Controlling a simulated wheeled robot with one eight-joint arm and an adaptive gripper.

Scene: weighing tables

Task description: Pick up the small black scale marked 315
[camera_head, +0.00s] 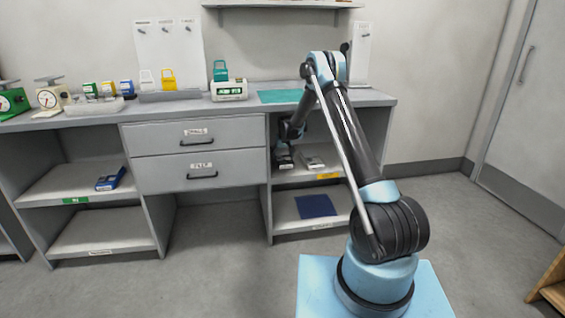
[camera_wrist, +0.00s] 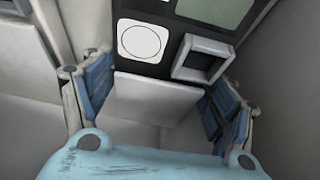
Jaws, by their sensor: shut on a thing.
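The small black scale (camera_head: 284,163) is on the upper shelf of the right open compartment, at its left side. My gripper (camera_head: 283,148) reaches into that compartment and is shut on the scale. In the wrist view the black scale (camera_wrist: 125,66) shows a white disc, a grey-green panel and a raised square frame. The blue-padded fingers of my gripper (camera_wrist: 157,95) stand on either side of its near end. I cannot read a number on it, and my arm hides part of it in the head view.
A grey scale (camera_head: 311,161) sits close to the right on the same shelf (camera_head: 285,178). A dark blue mat (camera_head: 316,206) lies on the shelf below. The drawers (camera_head: 195,152) are shut. The compartment walls and worktop (camera_head: 230,108) closely enclose my gripper. Open floor lies in front.

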